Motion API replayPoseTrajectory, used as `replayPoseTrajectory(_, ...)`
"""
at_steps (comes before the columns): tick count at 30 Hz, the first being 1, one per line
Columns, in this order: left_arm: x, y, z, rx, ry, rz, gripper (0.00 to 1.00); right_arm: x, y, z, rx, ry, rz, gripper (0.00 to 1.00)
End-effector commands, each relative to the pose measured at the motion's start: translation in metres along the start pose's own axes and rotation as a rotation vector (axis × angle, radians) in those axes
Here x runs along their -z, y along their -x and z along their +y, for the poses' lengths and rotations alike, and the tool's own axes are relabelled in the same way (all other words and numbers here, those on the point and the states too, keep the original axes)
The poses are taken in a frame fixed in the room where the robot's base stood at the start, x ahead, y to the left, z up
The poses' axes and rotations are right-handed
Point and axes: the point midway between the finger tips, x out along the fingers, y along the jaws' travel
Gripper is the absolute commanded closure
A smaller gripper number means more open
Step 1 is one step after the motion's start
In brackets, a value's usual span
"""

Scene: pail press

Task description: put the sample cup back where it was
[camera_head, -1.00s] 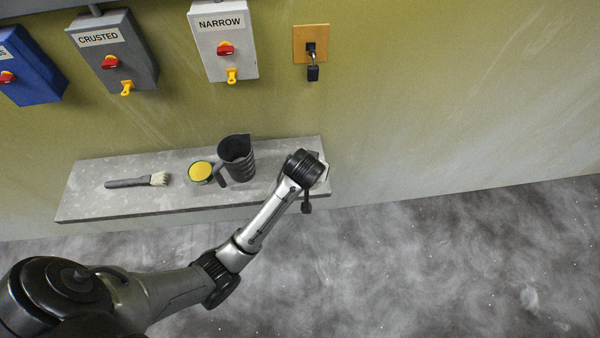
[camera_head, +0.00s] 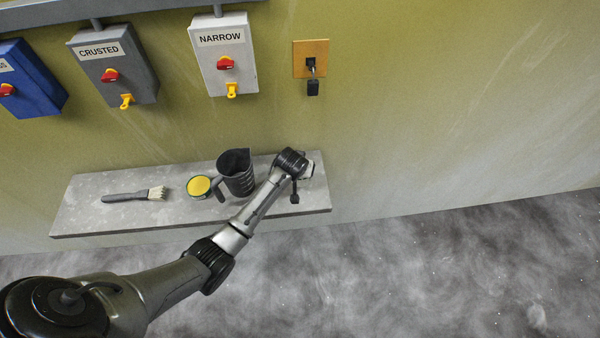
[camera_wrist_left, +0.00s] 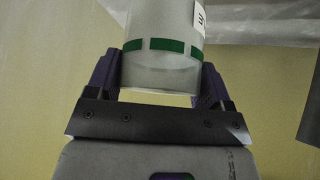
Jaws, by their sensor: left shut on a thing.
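The sample cup (camera_wrist_left: 165,40) is pale and whitish with a band of green blocks and part of a white label with dark lettering. It fills the upper middle of the left wrist view. My left gripper (camera_wrist_left: 158,78) is shut on it, one dark finger on each side. In the head view my left gripper (camera_head: 309,169) is over the right end of the grey shelf (camera_head: 90,215). My own wrist largely hides the cup there, and I cannot tell whether the cup touches the shelf. My right gripper is not in view.

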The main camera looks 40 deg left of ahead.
Motion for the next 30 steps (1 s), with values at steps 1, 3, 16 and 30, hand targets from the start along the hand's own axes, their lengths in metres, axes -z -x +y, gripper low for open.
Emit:
replayPoseTrajectory(1,-0.005,-0.007,0.000,0.001,-0.001,-0.002,0.59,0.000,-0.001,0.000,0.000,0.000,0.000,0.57)
replayPoseTrajectory(3,-0.010,-0.014,0.000,0.001,-0.001,-0.002,0.59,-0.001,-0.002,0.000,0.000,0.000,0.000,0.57)
replayPoseTrajectory(16,-0.016,-0.023,0.000,0.000,-0.001,0.000,0.59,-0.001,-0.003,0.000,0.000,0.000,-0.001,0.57)
replayPoseTrajectory(30,-0.018,-0.025,0.000,0.000,-0.001,-0.001,0.00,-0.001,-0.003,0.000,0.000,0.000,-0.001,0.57)
